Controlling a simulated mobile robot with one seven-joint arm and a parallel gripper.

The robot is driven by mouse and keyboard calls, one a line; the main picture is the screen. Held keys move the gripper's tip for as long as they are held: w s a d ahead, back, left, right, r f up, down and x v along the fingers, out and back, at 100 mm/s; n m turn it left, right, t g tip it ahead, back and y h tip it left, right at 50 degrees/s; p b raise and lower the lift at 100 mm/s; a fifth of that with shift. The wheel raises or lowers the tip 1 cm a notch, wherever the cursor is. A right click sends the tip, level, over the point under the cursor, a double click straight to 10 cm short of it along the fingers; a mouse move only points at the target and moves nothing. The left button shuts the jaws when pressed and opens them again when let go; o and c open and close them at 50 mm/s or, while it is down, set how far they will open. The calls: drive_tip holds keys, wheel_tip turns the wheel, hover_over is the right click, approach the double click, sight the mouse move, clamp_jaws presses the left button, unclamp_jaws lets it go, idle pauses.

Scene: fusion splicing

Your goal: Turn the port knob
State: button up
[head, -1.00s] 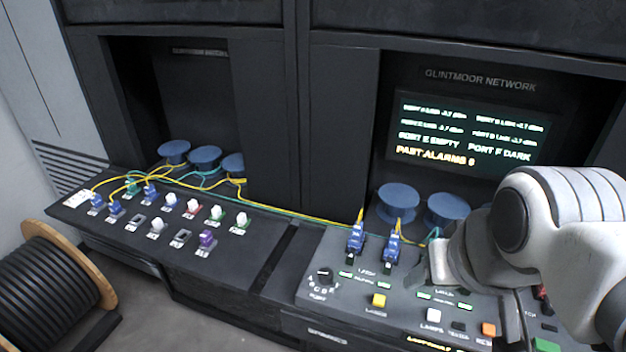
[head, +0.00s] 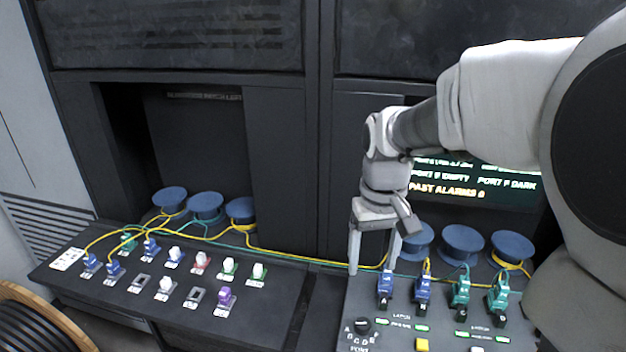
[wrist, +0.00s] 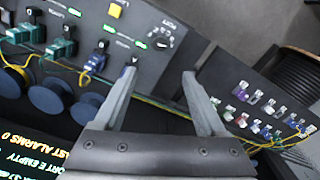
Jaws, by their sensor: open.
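The port knob (head: 362,325) is a round black dial with letters around it and the word PORT below, at the near left of the right-hand panel. It also shows in the wrist view (wrist: 161,43), beyond my fingertips. My gripper (head: 372,268) is open and empty, fingers pointing down. It hangs above and behind the knob, near the panel's left edge and the blue connectors, not touching the knob. In the wrist view the gripper (wrist: 160,70) has its fingers spread wide, with the knob between their lines.
Blue connectors (head: 385,287) and green connectors (head: 460,290) stand right of the knob, with yellow and teal cables behind. A yellow button (head: 422,344) is nearby. A left panel (head: 265,305) holds several plugs. Blue spools (head: 463,243) and a screen (head: 475,185) are behind.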

sight(363, 323)
wheel_tip(363, 323, down, 18)
drive_tip(key=shift+w+r+b, duration=0.1)
drive_tip(key=shift+r+b, duration=0.1)
drive_tip(key=shift+b, duration=0.65)
clamp_jaws()
